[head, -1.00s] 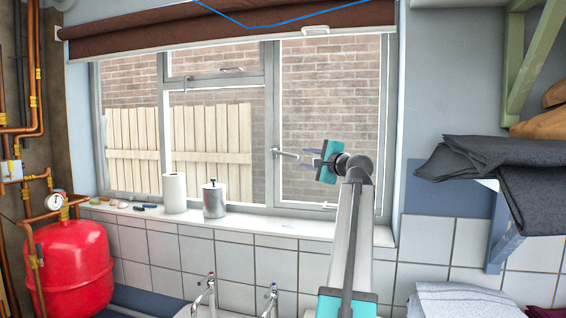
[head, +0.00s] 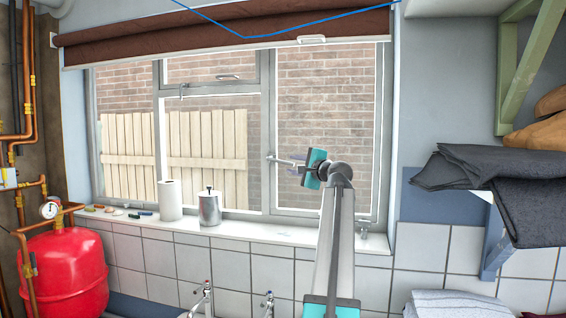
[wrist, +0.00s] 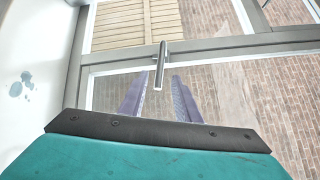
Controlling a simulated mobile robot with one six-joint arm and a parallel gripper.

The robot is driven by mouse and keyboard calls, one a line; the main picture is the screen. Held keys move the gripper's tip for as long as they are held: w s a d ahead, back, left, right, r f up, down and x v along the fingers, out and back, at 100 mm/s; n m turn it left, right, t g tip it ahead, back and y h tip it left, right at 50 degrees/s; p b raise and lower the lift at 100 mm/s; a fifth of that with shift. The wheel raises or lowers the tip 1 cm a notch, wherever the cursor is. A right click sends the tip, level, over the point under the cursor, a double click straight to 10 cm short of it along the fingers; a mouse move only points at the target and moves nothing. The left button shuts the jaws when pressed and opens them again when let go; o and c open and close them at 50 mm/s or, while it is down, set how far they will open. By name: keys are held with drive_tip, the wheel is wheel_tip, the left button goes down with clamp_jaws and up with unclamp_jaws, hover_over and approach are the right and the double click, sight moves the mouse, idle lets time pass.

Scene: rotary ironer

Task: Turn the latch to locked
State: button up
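The latch (head: 278,159) is a slim grey handle on the upright frame between the window panes. In the head view it sticks out sideways to the right, across the right pane. The wrist view shows the latch (wrist: 160,66) with its free end between the tips of my two fingers, with a gap on each side. My gripper (head: 297,164) is just right of the latch in the head view. In the wrist view my gripper (wrist: 158,80) is open, its purple-grey fingers apart. Whether a finger touches the latch I cannot tell.
A metal canister (head: 209,208) and a paper roll (head: 170,200) stand on the sill (head: 270,229) left of my arm. Two taps are below. Dark folded cloth (head: 480,170) lies on a shelf at right. A brown blind (head: 200,28) hangs above.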

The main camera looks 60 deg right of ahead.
sight(285, 163)
drive_tip(key=shift+p+x, duration=0.9)
drive_tip(key=shift+x, duration=3.1)
drive_tip(key=shift+a, duration=0.1)
clamp_jaws()
